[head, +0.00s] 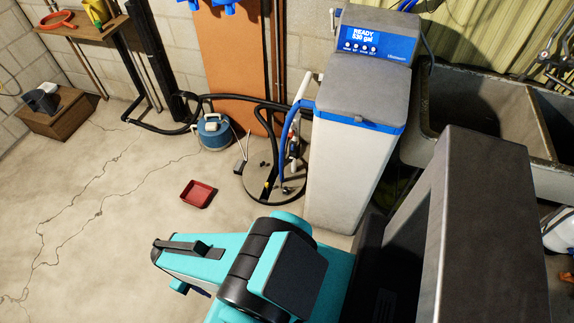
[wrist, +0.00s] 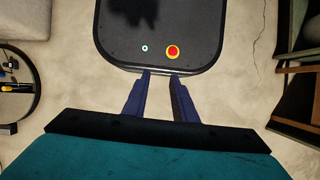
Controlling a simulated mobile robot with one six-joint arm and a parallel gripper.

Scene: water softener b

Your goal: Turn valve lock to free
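The water softener (head: 352,150) stands right of centre in the head view, with a lit display reading "READY 530 gal". Pipes and a blue hose (head: 287,130) run down its left side. Small red and white fittings (head: 294,150) sit among them, too small for me to tell which part is the valve lock or how it is set. My gripper (wrist: 161,74) shows in the wrist view with two dark blue fingers apart and nothing between them. It points down over my own base, well away from the softener. In the head view my teal arm mostly hides it.
A red tray (head: 198,194) and a blue-and-white canister (head: 213,132) are on the floor left of the softener. Black hose (head: 245,98) runs along the wall. A concrete sink (head: 480,105) is at the right. The floor at left is mostly clear.

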